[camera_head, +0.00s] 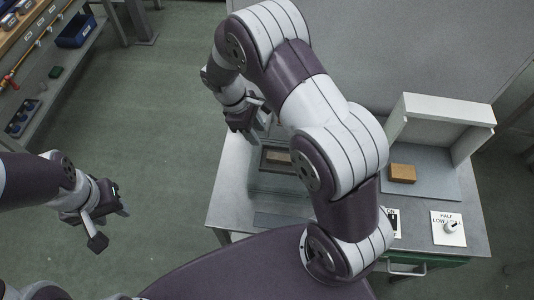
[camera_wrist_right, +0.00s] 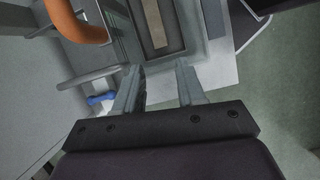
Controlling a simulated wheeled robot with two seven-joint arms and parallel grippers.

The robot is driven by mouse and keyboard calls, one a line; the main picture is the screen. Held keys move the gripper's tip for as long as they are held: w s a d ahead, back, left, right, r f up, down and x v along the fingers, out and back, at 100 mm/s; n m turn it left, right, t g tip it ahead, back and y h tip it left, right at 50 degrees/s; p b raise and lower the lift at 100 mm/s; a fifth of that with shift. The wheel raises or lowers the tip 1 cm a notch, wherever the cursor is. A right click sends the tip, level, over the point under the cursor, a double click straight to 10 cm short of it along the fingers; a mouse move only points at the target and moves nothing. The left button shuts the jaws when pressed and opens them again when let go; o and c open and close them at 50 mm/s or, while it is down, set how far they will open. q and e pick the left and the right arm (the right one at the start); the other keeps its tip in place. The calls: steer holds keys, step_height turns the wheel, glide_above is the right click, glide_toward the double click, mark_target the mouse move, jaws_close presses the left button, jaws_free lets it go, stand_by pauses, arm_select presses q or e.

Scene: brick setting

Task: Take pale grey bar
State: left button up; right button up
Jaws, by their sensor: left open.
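A pale, grey-beige bar (camera_wrist_right: 153,22) lies in a dark recess of a grey tray or fixture, seen at the top of the right wrist view. In the head view the bar (camera_head: 279,157) is partly hidden by my right arm. My right gripper (camera_wrist_right: 159,84) has its two fingers apart with nothing between them; the bar lies beyond the fingertips. In the head view my right gripper (camera_head: 253,113) hangs over the far left part of the table, mostly covered by its wrist. My left gripper (camera_head: 111,228) is open and empty, over the floor left of the table.
The grey table (camera_head: 230,190) carries a tan block (camera_head: 402,173) by a white open box (camera_head: 444,108) and a card with a knob (camera_head: 449,229). An orange curved part (camera_wrist_right: 77,22) and a blue piece (camera_wrist_right: 101,99) show in the wrist view. A shelf (camera_head: 45,85) stands left.

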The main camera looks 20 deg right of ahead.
steer(key=n+p, duration=0.1)
steer(key=p, duration=0.1)
glide_toward(277, 156)
steer(key=shift+s+d+f, duration=0.35)
steer(key=shift+d+f, duration=0.35)
steer(key=shift+d, duration=0.05)
step_height(277, 156, down, 3)
steer(key=shift+f+p, duration=0.1)
steer(key=shift+p, duration=0.9)
steer(key=x, duration=0.1)
steer(key=p+x, duration=0.1)
steer(key=x, duration=0.2)
steer(key=shift+s, duration=0.25)
steer(key=shift+d+f, duration=0.1)
steer(key=shift+w, duration=0.1)
steer(key=c, duration=0.3)
jaws_close()
arm_select(q)
steer(key=r, duration=0.5)
steer(key=shift+s+d+r, duration=0.15)
steer(key=shift+d+r, duration=0.05)
steer(key=shift+d, duration=0.15)
